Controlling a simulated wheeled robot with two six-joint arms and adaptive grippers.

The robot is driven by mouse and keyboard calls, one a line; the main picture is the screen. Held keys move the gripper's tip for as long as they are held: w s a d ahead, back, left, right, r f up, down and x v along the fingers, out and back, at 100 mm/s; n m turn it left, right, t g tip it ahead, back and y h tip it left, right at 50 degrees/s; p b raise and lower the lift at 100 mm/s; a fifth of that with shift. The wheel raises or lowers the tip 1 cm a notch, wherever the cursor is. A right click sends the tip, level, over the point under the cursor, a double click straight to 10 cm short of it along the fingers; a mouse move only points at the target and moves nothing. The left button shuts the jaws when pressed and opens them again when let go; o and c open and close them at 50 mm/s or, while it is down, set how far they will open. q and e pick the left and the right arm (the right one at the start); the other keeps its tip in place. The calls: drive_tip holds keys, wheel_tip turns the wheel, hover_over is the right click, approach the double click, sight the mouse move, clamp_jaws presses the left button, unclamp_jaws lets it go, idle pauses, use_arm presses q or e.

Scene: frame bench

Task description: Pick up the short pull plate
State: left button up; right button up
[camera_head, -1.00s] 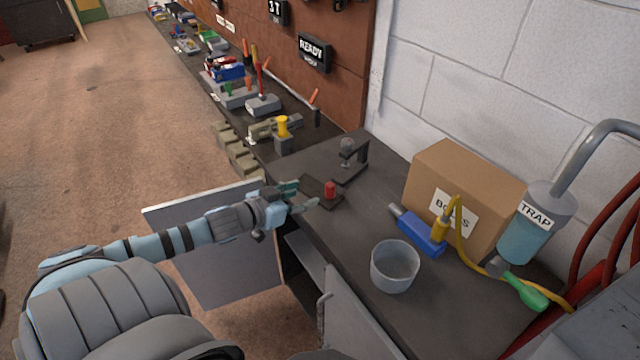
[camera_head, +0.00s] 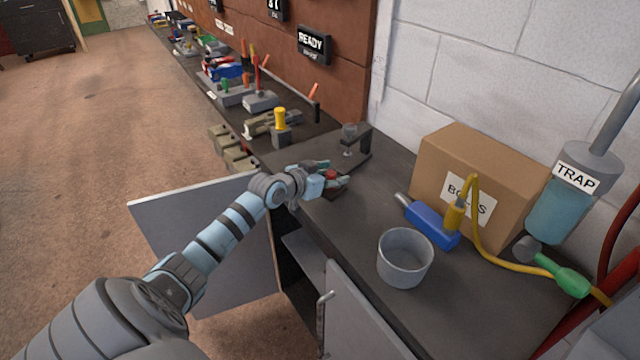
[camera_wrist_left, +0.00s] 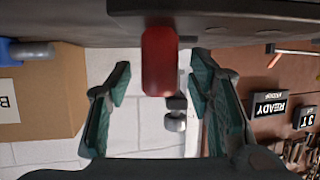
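A red knob (camera_head: 331,174) stands on a small dark plate (camera_head: 336,192), likely the short pull plate, on the bench top. My left gripper (camera_head: 334,179) is at the knob, its fingers partly hiding it and the plate. In the left wrist view, which shows the scene upside down, the red knob (camera_wrist_left: 160,62) hangs between the two green-padded fingers of my left gripper (camera_wrist_left: 161,68). The fingers are open, with a visible gap on each side of the knob. My right gripper is out of view.
A dark stand (camera_head: 354,147) rises just behind the plate. A grey cup (camera_head: 404,258), a blue tool (camera_head: 432,226) and a cardboard box (camera_head: 480,178) are to the right. An open cabinet door (camera_head: 205,240) hangs below the left arm.

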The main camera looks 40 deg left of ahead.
use_arm(q)
clamp_jaws()
drive_tip(key=shift+r, duration=0.15)
